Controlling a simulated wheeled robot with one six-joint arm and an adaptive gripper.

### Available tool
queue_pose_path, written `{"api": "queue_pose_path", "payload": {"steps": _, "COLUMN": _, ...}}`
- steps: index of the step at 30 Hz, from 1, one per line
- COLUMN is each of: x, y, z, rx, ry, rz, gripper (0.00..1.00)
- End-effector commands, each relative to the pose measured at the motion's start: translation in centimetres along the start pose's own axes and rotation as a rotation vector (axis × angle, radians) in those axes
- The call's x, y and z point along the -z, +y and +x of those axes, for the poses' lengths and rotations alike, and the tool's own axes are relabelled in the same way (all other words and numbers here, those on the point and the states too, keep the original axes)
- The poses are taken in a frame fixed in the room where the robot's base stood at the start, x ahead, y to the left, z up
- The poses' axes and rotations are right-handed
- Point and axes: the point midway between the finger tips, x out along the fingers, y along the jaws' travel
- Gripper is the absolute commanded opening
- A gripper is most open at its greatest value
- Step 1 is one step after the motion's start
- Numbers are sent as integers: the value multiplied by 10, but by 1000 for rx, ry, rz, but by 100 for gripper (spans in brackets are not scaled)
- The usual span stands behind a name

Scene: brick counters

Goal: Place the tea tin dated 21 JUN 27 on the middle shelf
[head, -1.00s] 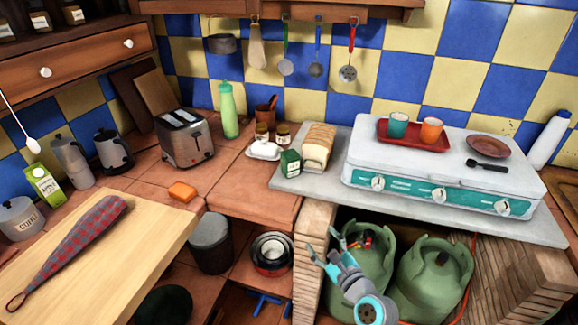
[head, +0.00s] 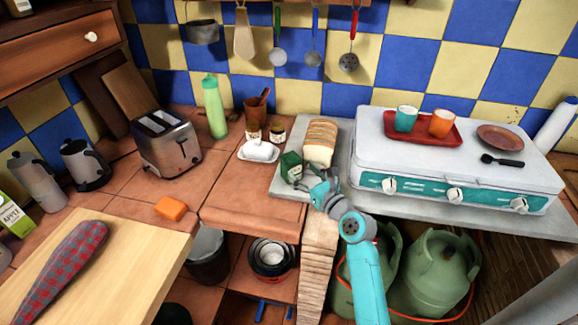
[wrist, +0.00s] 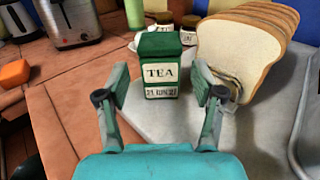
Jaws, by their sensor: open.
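The green tea tin (head: 291,166) stands upright on the grey stone slab beside the bread. In the wrist view the tin (wrist: 162,66) has a "TEA" label and a smaller date label, which is too blurred to read surely. My gripper (head: 312,180) is open, just in front of the tin on its near right side. In the wrist view the open fingers of my gripper (wrist: 162,88) point toward the tin, one to each side, with the tin apparently just ahead of them. No middle shelf can be made out for certain.
A sliced loaf (head: 320,143) stands close on the tin's right. A white butter dish (head: 259,151) and small jars (head: 277,131) are behind left. The stove (head: 455,165), with a red tray (head: 422,130), is to the right.

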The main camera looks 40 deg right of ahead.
Motion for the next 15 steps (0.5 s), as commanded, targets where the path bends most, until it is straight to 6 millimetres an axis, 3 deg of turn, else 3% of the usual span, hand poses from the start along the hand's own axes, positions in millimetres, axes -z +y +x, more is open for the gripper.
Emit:
{"api": "queue_pose_path", "payload": {"steps": 10, "x": 0, "y": 0, "z": 29, "rx": 0, "ry": -1, "rz": -1, "gripper": 68}}
{"api": "queue_pose_path", "payload": {"steps": 15, "x": 3, "y": 0, "z": 54, "rx": -2, "ry": 0, "rz": 0, "gripper": 68}}
